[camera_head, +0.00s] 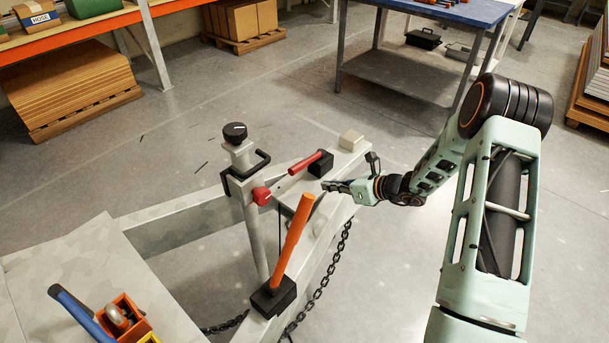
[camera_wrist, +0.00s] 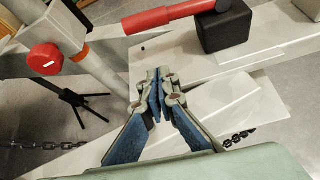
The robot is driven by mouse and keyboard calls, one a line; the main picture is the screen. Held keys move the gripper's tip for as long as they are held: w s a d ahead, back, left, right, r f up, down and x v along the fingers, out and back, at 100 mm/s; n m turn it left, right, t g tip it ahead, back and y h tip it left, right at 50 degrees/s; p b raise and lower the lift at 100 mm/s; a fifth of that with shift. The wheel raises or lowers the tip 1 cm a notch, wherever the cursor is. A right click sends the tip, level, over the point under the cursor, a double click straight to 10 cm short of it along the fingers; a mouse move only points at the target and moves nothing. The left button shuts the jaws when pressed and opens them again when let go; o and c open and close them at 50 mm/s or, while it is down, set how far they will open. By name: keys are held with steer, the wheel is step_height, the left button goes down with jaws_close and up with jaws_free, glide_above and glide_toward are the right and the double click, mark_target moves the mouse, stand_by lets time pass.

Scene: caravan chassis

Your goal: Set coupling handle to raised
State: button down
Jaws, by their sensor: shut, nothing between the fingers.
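The red handle (camera_head: 305,163), likely the coupling handle, extends from a black block (camera_head: 321,164) on the pale drawbar. It lies low and close to level, its free end pointing toward the jockey post. In the wrist view the red handle (camera_wrist: 170,15) crosses the top, joined to the black block (camera_wrist: 226,30) at its right. My gripper (camera_head: 328,186) is shut and empty, just to the near side of the handle and block. In the wrist view the fingertips (camera_wrist: 160,74) meet over the drawbar, below the handle and apart from it.
A post with a black knob (camera_head: 235,132) and red knob (camera_head: 262,196) stands left of the handle. A chain (camera_head: 325,275) hangs beside the drawbar. Open floor lies behind.

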mark_target(307, 162)
steer(key=x, duration=0.9)
steer(key=shift+a+f, duration=0.1)
steer(key=shift+f, duration=0.1)
steer(key=r, duration=0.2)
steer(key=w+r, duration=0.1)
steer(key=shift+a, duration=0.4)
steer(key=shift+w+r, duration=0.15)
steer(key=shift+r, duration=0.2)
steer(key=shift+r+p, duration=0.1)
steer(key=shift+p, duration=0.25)
